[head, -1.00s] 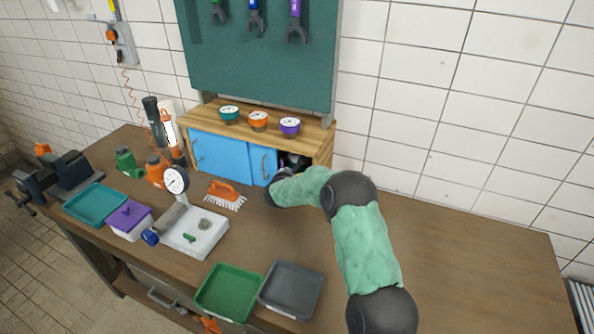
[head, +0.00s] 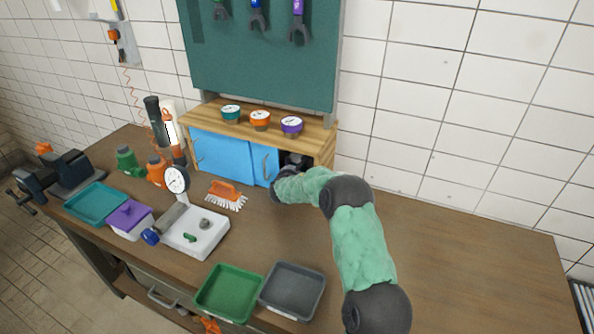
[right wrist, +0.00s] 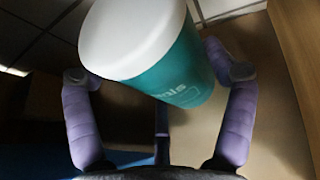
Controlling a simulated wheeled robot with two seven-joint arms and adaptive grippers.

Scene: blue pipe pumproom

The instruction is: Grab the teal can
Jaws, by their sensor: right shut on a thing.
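The teal can (right wrist: 178,75) has a white lid and pale lettering. It fills the upper middle of the right wrist view, tilted in that picture, between the two purple fingers of my right gripper (right wrist: 160,82). My right gripper is shut on the can. In the head view my right arm reaches into the open right part of the blue-doored wooden cabinet (head: 325,150). The gripper and the can are hidden there by the arm and the cabinet. My left gripper is not in view.
Blue sliding doors (head: 220,152) cover the cabinet's left and middle. Three gauges, including an orange one (head: 260,118), stand on top. An orange brush (head: 227,193) lies in front. Green (head: 228,292) and grey (head: 292,290) trays sit at the bench's front edge. The bench's right side is clear.

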